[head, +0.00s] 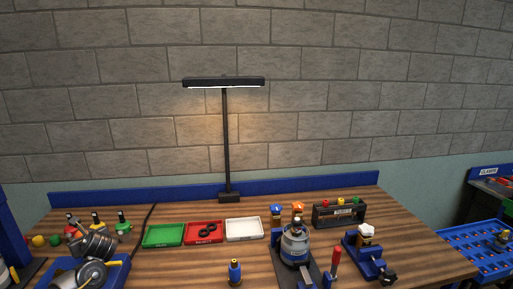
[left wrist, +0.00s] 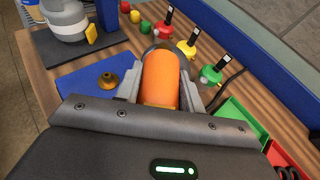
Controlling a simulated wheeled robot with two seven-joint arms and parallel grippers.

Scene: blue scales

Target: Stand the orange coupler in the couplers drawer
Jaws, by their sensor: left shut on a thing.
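The orange coupler (left wrist: 160,84) is a smooth cylinder between the two fingers of my left gripper (left wrist: 164,76) in the left wrist view. The gripper is shut on it, and its far end looks dark and metallic. My left gripper and arm (head: 95,245) show as grey metal parts at the lower left of the head view, above a blue tray (head: 117,272). The coupler cannot be made out in the head view. No drawer marked for couplers can be made out. My right gripper is in neither view.
A small brass part (left wrist: 107,80) sits on the blue tray. Green (head: 163,236), red (head: 205,241) and white (head: 244,229) trays lie mid-bench. A lamp (head: 227,140) stands behind them.

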